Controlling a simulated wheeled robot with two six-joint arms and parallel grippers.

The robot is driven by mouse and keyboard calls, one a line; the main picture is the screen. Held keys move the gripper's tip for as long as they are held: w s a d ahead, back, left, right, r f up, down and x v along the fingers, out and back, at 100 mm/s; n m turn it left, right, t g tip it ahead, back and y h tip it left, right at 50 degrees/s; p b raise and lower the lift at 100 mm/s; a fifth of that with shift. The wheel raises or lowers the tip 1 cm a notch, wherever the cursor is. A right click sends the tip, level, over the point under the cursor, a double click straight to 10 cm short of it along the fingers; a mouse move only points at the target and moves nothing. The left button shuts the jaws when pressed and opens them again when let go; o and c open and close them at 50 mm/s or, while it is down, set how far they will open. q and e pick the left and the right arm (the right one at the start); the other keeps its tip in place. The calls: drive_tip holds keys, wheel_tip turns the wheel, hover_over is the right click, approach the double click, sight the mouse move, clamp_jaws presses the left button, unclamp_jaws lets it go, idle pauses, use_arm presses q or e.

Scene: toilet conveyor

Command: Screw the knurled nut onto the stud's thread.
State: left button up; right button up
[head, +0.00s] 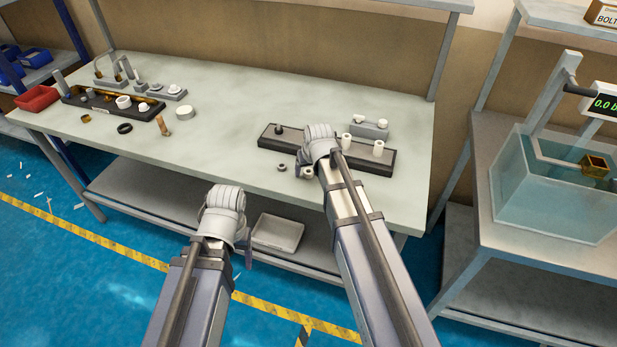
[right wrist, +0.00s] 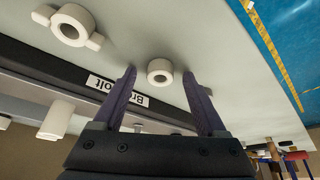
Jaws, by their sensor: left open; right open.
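A pale round nut with a central hole (right wrist: 160,70) lies on the table between the spread fingers of my right gripper (right wrist: 162,98), with a gap on both sides. I cannot make out knurling on it. A pale nut with two wings (right wrist: 72,25) lies beside it. My right gripper (head: 302,164) is open and low at the front edge of the dark tray (head: 270,143). A white upright cylinder (right wrist: 57,120) stands at the tray; I cannot tell which part is the threaded stud. My left gripper (head: 244,248) is open and empty, in front of the table.
Upright white pieces (head: 378,148) stand on the tray, with a grey block (head: 370,130) behind. Another parts tray (head: 108,103), a red bin (head: 37,98) and loose rings stand at the left. The middle of the table is clear. A water tank (head: 560,190) stands right.

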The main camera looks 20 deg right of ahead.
drive_tip(key=shift+r, duration=0.1)
clamp_jaws()
idle(0.4)
use_arm(q)
drive_tip(key=shift+r, duration=0.1)
